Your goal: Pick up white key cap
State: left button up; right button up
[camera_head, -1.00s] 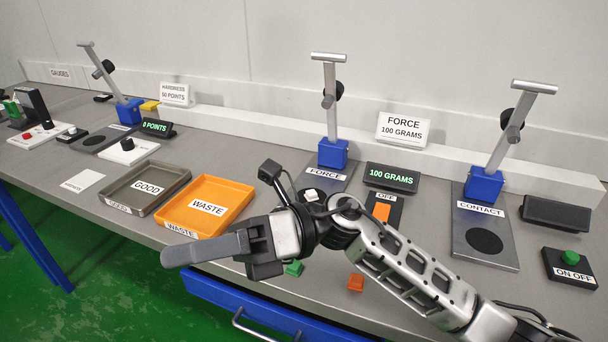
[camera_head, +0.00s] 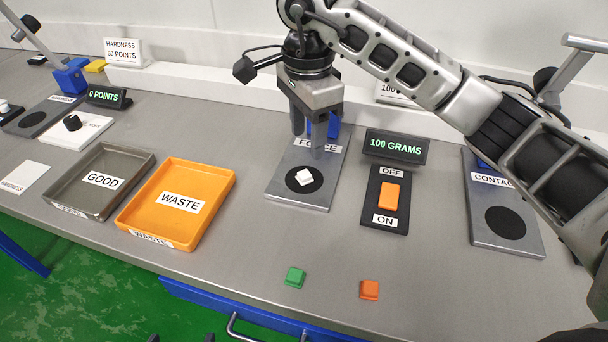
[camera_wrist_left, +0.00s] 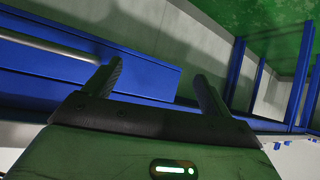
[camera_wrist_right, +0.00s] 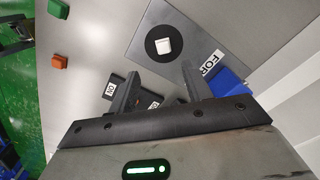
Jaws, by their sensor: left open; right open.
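The white key cap (camera_head: 304,177) sits on the black disc of the FORCE plate (camera_head: 290,197). It also shows in the right wrist view (camera_wrist_right: 163,46), on the dark disc beyond my fingertips. My right gripper (camera_head: 312,140) is open and empty, pointing down over the back part of the FORCE plate, behind the cap and apart from it. Its two spread fingers show in the right wrist view (camera_wrist_right: 161,76). My left gripper (camera_wrist_left: 158,78) is open and empty, low in front of the blue bench frame. Only its dark tips seem to show at the head view's bottom edge.
The FORCE post's blue base (camera_head: 326,127) stands close behind my right gripper. A 100 GRAMS display (camera_head: 395,147) and an orange switch (camera_head: 390,196) are to the right. Green (camera_head: 294,277) and orange (camera_head: 369,289) caps lie in front. The WASTE tray (camera_head: 150,228) and GOOD tray (camera_head: 62,200) are left.

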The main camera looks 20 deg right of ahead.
aim_at(305, 173)
jog(key=f, duration=0.8)
jog(key=shift+w+a+f, duration=0.15)
jog(key=shift+w+f, duration=0.1)
jog(key=shift+w, duration=0.1)
grip_shut()
